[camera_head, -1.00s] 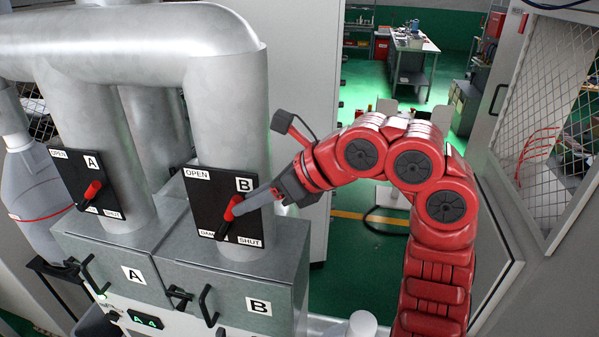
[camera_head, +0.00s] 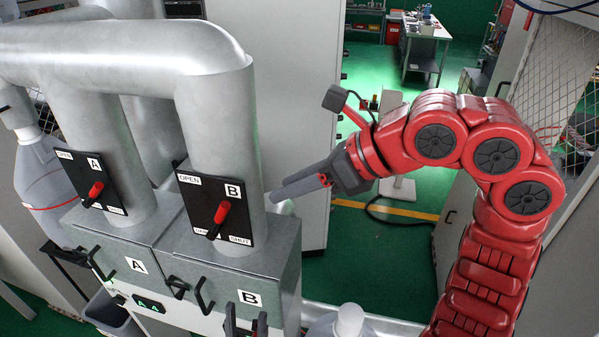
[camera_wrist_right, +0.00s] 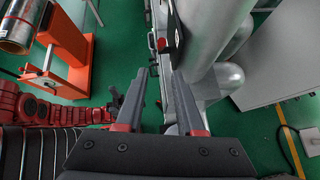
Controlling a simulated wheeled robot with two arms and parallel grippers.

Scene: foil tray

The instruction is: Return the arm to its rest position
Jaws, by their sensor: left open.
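My right arm (camera_head: 470,160) comes in from the right. Its gripper (camera_head: 276,194) points left, held apart from the pipe and the B panel. In the right wrist view this gripper (camera_wrist_right: 160,72) has a gap between its fingers and holds nothing. My left gripper (camera_head: 246,326) shows at the bottom edge, in front of the grey box B, with its fingers apart and empty. The red lever B (camera_head: 219,216) sits on its black panel on the right pipe, with nothing touching it. The red lever A (camera_head: 96,188) sits on the left panel.
Grey boxes A (camera_head: 125,255) and B (camera_head: 225,275) with black handles stand under the pipes. A white cabinet (camera_head: 300,110) stands behind. The right wrist view shows an orange stand (camera_wrist_right: 70,50) with a metallic roll (camera_wrist_right: 18,25). Green floor lies between the cabinet and my right arm.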

